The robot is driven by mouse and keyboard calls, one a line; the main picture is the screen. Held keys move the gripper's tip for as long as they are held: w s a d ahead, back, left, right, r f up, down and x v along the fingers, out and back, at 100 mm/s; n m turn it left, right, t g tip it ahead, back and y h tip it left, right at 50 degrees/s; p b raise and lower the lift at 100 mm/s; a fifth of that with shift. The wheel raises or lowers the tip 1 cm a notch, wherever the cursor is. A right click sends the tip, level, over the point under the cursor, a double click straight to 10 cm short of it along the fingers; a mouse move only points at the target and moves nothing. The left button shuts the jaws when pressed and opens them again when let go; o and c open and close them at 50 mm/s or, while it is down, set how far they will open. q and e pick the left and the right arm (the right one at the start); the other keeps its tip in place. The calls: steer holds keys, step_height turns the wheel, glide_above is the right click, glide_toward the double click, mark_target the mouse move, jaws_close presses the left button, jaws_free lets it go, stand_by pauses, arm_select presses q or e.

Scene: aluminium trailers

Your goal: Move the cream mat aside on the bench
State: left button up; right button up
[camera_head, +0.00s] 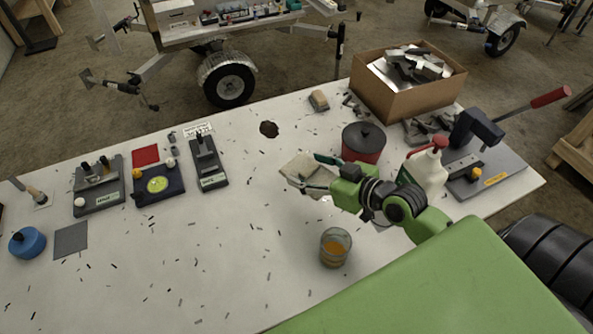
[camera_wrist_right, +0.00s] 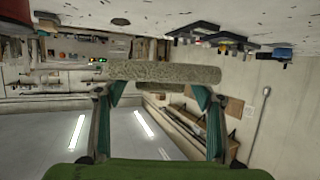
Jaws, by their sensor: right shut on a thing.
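The cream mat (camera_head: 297,169) is a small, pale, rough-looking pad near the middle of the bench (camera_head: 235,235). My right gripper (camera_head: 318,172) is shut on its right side, with the green fingers around it. In the right wrist view the mat (camera_wrist_right: 165,73) shows edge-on as a speckled grey-beige bar between the fingertips (camera_wrist_right: 160,88). It appears somewhat tilted; I cannot tell how far it is above the bench top. My left gripper is not in view.
A red pot with a dark lid (camera_head: 363,145) and a white bottle (camera_head: 426,170) stand close to the right. A dark stain (camera_head: 269,129) lies beyond. The bench left of the mat is mostly clear, with scattered dark bits.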

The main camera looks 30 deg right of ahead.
mark_target(299, 166)
steer(key=w+f, duration=0.5)
steer(key=w, duration=0.1)
steer(key=shift+w+d+f, duration=0.2)
steer(key=shift+f, duration=0.2)
steer(key=shift+w+f, duration=0.35)
steer(key=shift+f, duration=0.1)
step_height(299, 166, down, 3)
steer(key=shift+w+d+f, duration=0.1)
steer(key=shift+w+f, duration=0.05)
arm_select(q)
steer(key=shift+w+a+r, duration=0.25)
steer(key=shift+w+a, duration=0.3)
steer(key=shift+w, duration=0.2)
arm_select(e)
steer(key=shift+f+b, duration=0.65)
steer(key=shift+b, duration=0.05)
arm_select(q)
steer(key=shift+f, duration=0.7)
arm_select(e)
steer(key=o, duration=1.2)
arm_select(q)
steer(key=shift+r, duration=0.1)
arm_select(e)
steer(key=shift+r, duration=0.15)
